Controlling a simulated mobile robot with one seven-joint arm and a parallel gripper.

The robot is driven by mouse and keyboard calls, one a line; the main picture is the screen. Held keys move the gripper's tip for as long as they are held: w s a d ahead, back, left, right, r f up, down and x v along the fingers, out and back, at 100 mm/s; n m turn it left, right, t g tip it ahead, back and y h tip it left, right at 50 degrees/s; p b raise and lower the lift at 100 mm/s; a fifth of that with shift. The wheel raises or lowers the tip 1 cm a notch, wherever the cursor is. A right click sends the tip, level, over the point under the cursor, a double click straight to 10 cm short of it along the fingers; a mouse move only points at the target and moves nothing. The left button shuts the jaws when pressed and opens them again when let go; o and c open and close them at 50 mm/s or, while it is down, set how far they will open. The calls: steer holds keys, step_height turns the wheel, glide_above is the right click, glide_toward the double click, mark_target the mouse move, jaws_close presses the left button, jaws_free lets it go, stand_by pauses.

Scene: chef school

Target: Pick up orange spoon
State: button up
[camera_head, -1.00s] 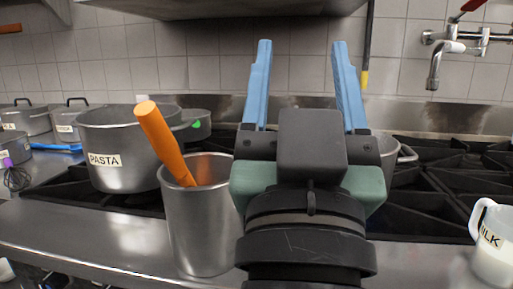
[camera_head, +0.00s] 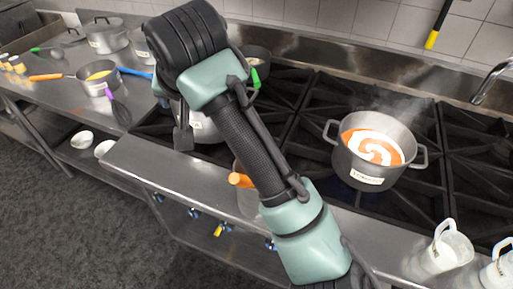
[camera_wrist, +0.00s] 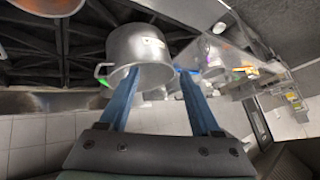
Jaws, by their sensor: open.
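The orange spoon shows as an orange handle (camera_head: 240,180) sticking out of a metal canister (camera_head: 247,204) at the counter's front edge in the head view. My forearm covers part of both, and the spoon's lower end is hidden. My arm reaches up and left past the canister, so its end is away from the spoon. In the wrist view my gripper (camera_wrist: 158,74) has two blue fingers spread apart with nothing between them. A grey pot (camera_wrist: 138,52) lies beyond the fingertips. I cannot make out the canister in the wrist view.
A steaming pot (camera_head: 372,160) of orange and white soup sits on the stove. White jugs (camera_head: 446,250) stand at the lower right. Another orange handle (camera_head: 46,77) lies by a small pan (camera_head: 98,78) on the left counter, near a purple whisk (camera_head: 119,108).

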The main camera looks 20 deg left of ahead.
steer(key=s+d+m+g+h+p, duration=0.3)
steer(key=s+d+g+h+p, duration=0.15)
steer(key=d+h+p, duration=0.5)
steer(key=shift+w+d+f+g+y+p, duration=0.1)
steer(key=shift+d+f+y+p, duration=0.3)
steer(key=shift+f, duration=1.7)
steer(key=shift+w+d+f+g+y+p, duration=0.15)
steer(key=shift+d+f+y, duration=0.5)
steer(key=shift+f, duration=1.45)
steer(key=shift+w+d+f+g+y+p, duration=0.15)
steer(key=shift+d+f, duration=0.6)
steer(key=shift+f, duration=1.35)
steer(key=shift+s, duration=0.1)
jaws_close()
